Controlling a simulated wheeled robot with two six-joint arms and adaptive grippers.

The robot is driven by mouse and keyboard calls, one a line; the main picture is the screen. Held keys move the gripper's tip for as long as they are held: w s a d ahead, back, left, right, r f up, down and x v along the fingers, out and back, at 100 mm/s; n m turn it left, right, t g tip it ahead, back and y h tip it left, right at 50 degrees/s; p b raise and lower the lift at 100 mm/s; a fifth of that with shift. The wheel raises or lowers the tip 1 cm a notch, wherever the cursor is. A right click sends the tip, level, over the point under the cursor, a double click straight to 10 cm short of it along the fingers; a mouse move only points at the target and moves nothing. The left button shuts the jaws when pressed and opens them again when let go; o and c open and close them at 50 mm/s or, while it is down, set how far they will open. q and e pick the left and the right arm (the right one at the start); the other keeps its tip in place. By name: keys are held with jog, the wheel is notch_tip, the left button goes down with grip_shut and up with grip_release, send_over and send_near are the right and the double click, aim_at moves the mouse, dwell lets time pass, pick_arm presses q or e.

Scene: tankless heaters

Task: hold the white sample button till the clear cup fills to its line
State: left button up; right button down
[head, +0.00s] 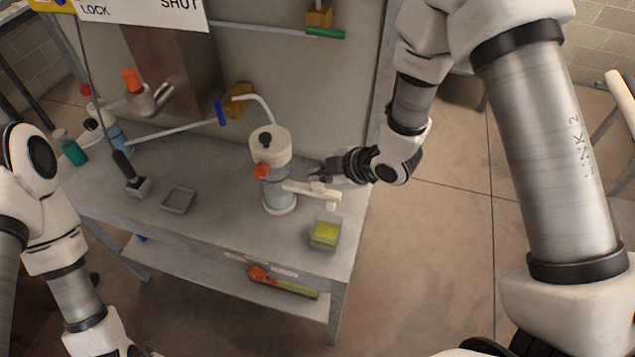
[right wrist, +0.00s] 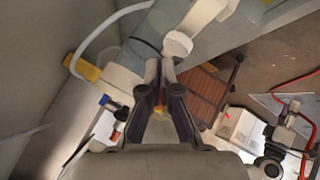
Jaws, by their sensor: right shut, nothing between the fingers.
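A pale canister (head: 276,172) with a clear body stands on the metal bench, and a white spout arm (head: 312,192) sticks out from its right side. My right gripper (head: 324,175) is shut and empty, its tips right at a small pale part on top of the arm that looks like the sample button; I cannot tell whether they touch. In the right wrist view the closed fingers (right wrist: 163,75) point at a white round part (right wrist: 177,43). A clear square cup (head: 325,234) with yellow-green inside sits in front of the spout's end; its line is not readable. My left gripper (head: 140,351) is mostly cut off at the bottom edge.
The bench (head: 235,232) has a small grey tray (head: 178,199), a green bottle (head: 70,148) and a hose with a blue handle (head: 221,112). An orange-knobbed valve (head: 132,82) is behind. A lower shelf holds a red and yellow item (head: 283,283).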

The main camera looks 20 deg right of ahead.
aim_at(320, 186)
dwell(0.3)
jog(key=shift+f+b, duration=0.35)
jog(key=shift+f, duration=0.1)
jog(key=shift+f+b, duration=0.5)
dwell(0.5)
dwell(1.7)
jog(key=shift+r+p, duration=0.8)
jog(key=shift+r, duration=0.15)
jog(key=shift+r, duration=0.1)
notch_tip(320, 186, up, 5)
jog(key=p, duration=0.4)
